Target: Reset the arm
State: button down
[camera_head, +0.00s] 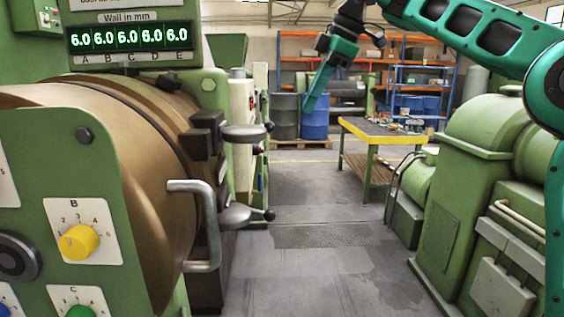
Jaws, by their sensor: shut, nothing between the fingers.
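My arm (455,35) is teal and reaches in from the right edge across the top of the head view. It bends down at a dark wrist near the top middle. My gripper (310,103) hangs below that wrist, tilted down and to the left. Its fingers are shut with nothing between them. It is in the air in front of the blue barrel as seen here, touching nothing that I can see.
A green extruder with a metal handle (205,225), a yellow knob B (78,241) and a display (130,38) reading 6.0 fills the left. Green machinery (460,200) stands right. A yellow-edged workbench (385,135), barrels (285,115) and shelves (400,75) stand behind. The middle floor (320,205) is clear.

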jog(key=s+d+f+m+g+h, duration=0.1)
jog(key=s+d+f+m+h, duration=0.1)
jog(key=s+d+f+m, duration=0.75)
jog(key=s+d+f+m+h, duration=0.2)
jog(key=s+d+f+m, duration=0.4)
jog(key=d+f, duration=0.6)
jog(key=s+d+f+m, duration=0.3)
jog(key=s+f, duration=0.2)
jog(key=s, duration=0.2)
jog(key=s+d+f+m+g, duration=0.1)
jog(key=s+d+f+m, duration=0.2)
jog(key=s, duration=0.5)
jog(key=s+d+f+m, duration=0.3)
jog(key=s+d+f, duration=0.2)
jog(key=s+f, duration=0.2)
jog(key=shift+s+d+m+g, duration=0.2)
jog(key=shift+s+m+g, duration=0.1)
jog(key=shift+m, duration=0.05)
jog(key=shift+w+f+h, duration=0.2)
jog(key=shift+w+h, duration=0.1)
jog(key=shift+w, duration=0.3)
